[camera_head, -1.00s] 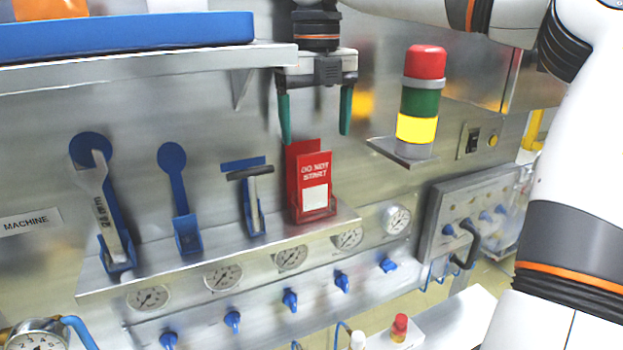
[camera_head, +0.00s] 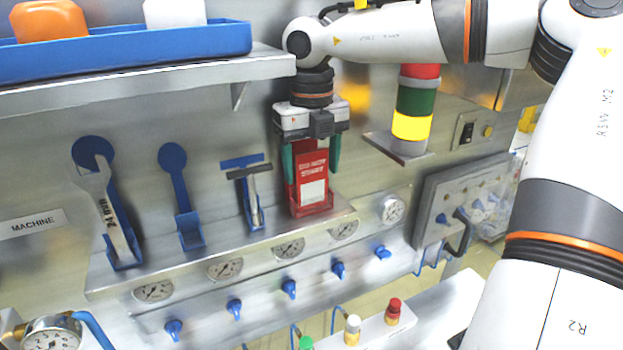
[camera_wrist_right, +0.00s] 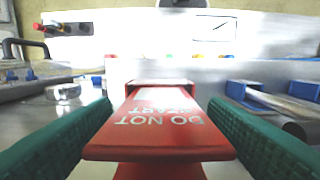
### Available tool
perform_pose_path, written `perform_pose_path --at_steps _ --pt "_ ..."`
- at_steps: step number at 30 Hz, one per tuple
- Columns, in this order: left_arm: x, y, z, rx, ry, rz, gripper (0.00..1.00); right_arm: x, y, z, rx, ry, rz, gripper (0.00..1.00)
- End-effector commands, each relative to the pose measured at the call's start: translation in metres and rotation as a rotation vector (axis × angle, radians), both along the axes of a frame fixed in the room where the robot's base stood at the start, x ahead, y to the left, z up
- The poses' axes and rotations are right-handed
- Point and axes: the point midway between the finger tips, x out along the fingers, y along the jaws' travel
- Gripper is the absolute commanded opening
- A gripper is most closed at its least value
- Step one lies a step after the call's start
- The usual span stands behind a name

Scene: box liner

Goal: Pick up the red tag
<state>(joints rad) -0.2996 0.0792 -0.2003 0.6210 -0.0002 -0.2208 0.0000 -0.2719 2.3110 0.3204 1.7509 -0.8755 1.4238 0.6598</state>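The red tag (camera_head: 313,177), marked "DO NOT START", stands upright in its red holder (camera_head: 312,211) on the ledge at the right end of the tool row. My right gripper (camera_head: 310,168) points down over the tag. Its green fingers are open, one on each side of the tag's upper part. In the right wrist view the tag (camera_wrist_right: 160,135) lies between the two fingers (camera_wrist_right: 160,140), with a visible gap on both sides. My left gripper is not in view.
A shelf with a blue tray (camera_head: 130,48) is above left. A stack light (camera_head: 412,112) stands to the right, behind my right arm.

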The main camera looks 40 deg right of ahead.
Motion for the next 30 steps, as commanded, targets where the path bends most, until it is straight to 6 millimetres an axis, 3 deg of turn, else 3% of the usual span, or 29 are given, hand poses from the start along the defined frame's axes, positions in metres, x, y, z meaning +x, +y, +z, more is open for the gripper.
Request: perform_pose_path --at_steps 1,6,17,25,30 --pt "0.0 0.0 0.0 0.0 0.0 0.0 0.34 0.0 0.0 0.0 0.0 0.0 0.0 0.61" --pt "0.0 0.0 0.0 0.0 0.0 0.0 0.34 0.0 0.0 0.0 0.0 0.0 0.0 0.34" --pt "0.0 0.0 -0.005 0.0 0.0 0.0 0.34 0.001 0.0 0.004 -0.001 -0.003 0.0 0.34" --pt "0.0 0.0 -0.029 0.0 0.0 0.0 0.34 0.001 0.0 0.034 -0.002 -0.007 -0.002 0.34" --pt "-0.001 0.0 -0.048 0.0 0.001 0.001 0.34 -0.033 0.011 0.031 0.0 -0.005 0.003 0.34"
